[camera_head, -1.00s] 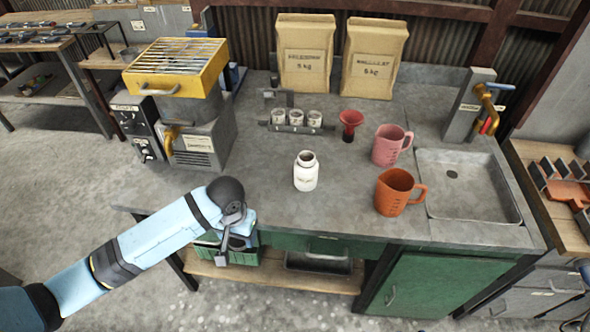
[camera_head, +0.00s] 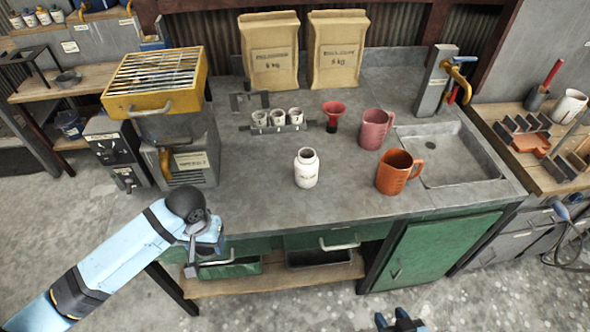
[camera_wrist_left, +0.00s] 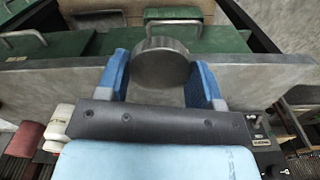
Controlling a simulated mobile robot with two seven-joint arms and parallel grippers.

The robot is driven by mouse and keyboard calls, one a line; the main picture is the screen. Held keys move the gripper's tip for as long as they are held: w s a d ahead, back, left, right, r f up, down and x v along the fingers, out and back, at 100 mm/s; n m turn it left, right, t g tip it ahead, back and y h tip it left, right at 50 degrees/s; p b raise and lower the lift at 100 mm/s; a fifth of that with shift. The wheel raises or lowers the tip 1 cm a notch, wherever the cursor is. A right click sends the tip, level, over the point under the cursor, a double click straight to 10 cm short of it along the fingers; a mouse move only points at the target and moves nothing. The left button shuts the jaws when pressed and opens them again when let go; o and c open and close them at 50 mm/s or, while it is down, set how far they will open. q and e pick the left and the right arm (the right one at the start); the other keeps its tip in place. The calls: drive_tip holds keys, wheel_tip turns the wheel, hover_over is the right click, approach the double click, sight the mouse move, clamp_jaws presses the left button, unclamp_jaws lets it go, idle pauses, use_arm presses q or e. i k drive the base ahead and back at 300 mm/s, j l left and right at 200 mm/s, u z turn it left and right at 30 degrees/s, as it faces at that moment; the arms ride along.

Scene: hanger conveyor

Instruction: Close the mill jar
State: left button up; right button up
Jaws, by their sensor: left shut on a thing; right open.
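The white mill jar (camera_head: 306,168) stands upright and open on the grey bench top, its mouth facing up. My left gripper (camera_head: 207,244) is low at the bench's front left edge, away from the jar. In the left wrist view its blue fingers (camera_wrist_left: 165,82) are shut on a round grey metal lid (camera_wrist_left: 160,62), held in front of the bench edge and the green drawers. The jar does not show in that view. My right gripper (camera_head: 400,321) shows only partly at the bottom of the head view, open and empty, in front of the bench.
An orange jug (camera_head: 394,173), a pink jug (camera_head: 374,130) and a red funnel (camera_head: 333,112) stand right of and behind the jar. A rack of cups (camera_head: 277,121) is behind it. A yellow-topped machine (camera_head: 160,90) stands left. The bench front around the jar is clear.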

sight(306, 163)
drive_tip(key=j+z, duration=0.1)
drive_tip(key=j, duration=0.4)
drive_tip(key=k+j, duration=0.15)
drive_tip(key=j, duration=0.3)
drive_tip(key=k+j+z, duration=0.15)
drive_tip(key=j, duration=0.35)
drive_tip(key=i, duration=0.05)
